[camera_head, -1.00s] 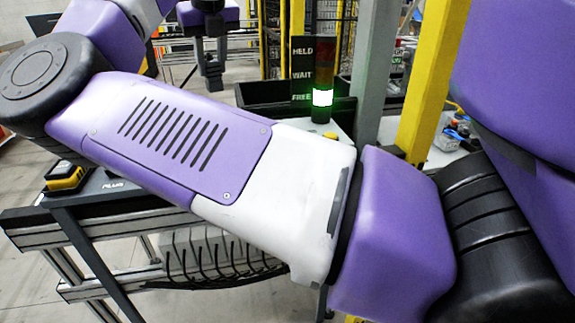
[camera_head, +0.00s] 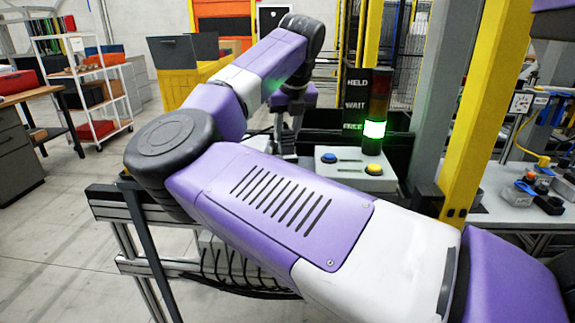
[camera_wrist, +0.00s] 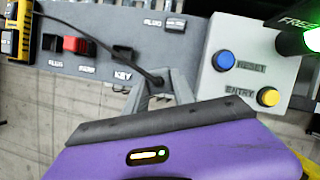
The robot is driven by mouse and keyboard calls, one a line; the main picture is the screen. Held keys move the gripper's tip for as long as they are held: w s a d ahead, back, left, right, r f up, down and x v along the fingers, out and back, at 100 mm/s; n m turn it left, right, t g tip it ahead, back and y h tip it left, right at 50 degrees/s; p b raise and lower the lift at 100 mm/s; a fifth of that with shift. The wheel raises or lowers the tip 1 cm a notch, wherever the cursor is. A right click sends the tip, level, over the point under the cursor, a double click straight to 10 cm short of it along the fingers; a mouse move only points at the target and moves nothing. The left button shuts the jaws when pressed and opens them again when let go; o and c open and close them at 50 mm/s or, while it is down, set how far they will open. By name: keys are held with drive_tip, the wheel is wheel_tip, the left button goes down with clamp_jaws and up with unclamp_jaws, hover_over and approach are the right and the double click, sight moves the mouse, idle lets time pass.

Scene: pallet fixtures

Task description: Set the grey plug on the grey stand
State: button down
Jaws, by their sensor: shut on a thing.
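In the wrist view, my gripper (camera_wrist: 158,80) is shut, its two grey fingers closing around the end of a black cable (camera_wrist: 110,46). The grey plug at this cable end is mostly hidden between the fingers. A small grey block (camera_wrist: 176,23) stands beside a label that seems to read PLUG, at the top of the wrist view. I cannot tell for sure whether it is the grey stand. The gripper is below it in the picture, apart from it.
A grey fixture rail (camera_wrist: 100,62) holds a red block (camera_wrist: 75,44) and dark blocks. A control box (camera_head: 345,175) with blue and yellow buttons stands at right. A signal tower (camera_head: 375,128) glows green at FREE. Yellow and grey posts (camera_head: 475,120) rise at the right.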

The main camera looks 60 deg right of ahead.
wheel_tip(320, 180, down, 9)
drive_tip(key=shift+f, duration=0.2)
idle(0.3)
drive_tip(key=shift+f, duration=0.15)
drive_tip(key=c, duration=1.1)
unclamp_jaws()
drive_tip(key=shift+o, duration=0.2)
drive_tip(key=v, duration=1.2)
